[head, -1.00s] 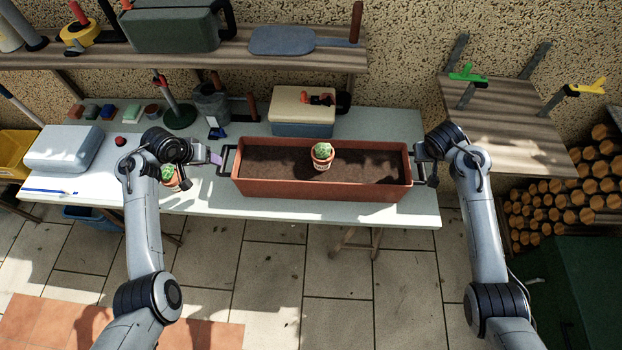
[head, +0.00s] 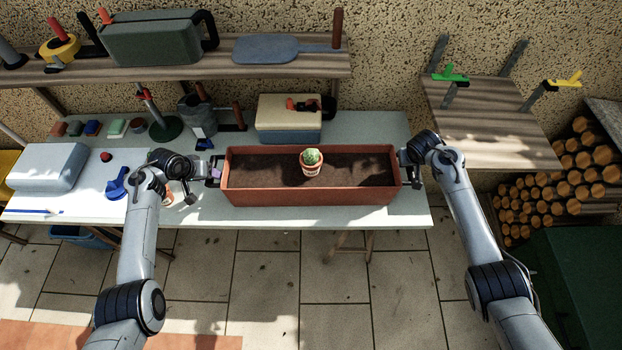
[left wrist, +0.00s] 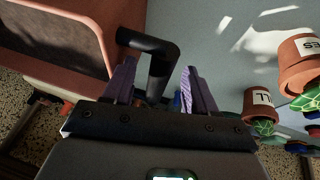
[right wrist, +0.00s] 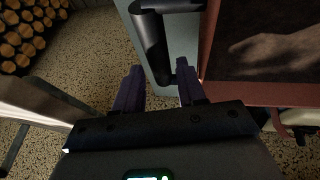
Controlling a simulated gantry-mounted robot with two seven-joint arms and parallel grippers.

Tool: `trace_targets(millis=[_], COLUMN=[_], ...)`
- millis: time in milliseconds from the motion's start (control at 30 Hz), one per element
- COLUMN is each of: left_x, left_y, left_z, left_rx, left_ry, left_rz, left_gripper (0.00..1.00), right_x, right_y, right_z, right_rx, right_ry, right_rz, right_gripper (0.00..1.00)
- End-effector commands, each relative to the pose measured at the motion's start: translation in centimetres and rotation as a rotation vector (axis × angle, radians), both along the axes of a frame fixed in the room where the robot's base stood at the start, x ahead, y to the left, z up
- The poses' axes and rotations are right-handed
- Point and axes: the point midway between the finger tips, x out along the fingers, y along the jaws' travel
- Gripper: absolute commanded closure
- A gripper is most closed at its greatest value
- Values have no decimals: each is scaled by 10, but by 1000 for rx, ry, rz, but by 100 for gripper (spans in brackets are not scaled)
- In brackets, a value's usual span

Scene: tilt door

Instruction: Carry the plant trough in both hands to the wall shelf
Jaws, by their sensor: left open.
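The terracotta plant trough (head: 310,198) sits on the workbench, filled with dark soil, with a small potted cactus (head: 312,163) standing in it. It has a black handle at each end. My left gripper (left wrist: 155,80) is open with its purple fingers on either side of the left handle (left wrist: 160,65). My right gripper (right wrist: 158,80) is open at the right handle (right wrist: 152,45), whose bar shows between the fingers.
The bench (head: 270,218) also holds a cooler box (head: 288,120), a grey-blue case (head: 48,167) and small pots (left wrist: 258,105) beside my left gripper. A tool shelf (head: 220,72) runs above. Stacked logs (head: 545,190) and a green box (head: 585,280) stand below right.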

Motion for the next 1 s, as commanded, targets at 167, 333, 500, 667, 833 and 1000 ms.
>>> trace_targets(millis=[167, 333, 500, 667, 833, 1000], left_x=[8, 13, 15, 15, 15, 16], left_y=[-4, -7, -8, -8, -8, -8], left_z=[-18, -29, -35, -38, -38, -38], left_rx=[0, -2, 0, 2, 2, 2], left_ry=[0, 0, -2, -1, -1, -1], left_rz=[1, 0, 0, 0, 0, 0], left_gripper=[43, 43, 43, 43, 43, 51], right_x=[8, 12, 15, 16, 16, 16], right_y=[-3, -6, -7, -8, -8, -8], right_z=[-18, -29, -36, -37, -38, -38], right_rx=[0, 1, 0, -1, -1, -1], right_ry=[0, 1, 1, -2, -2, -1], right_rz=[-1, 0, 0, 1, 1, 1], right_gripper=[60, 60, 60, 60, 60, 68])
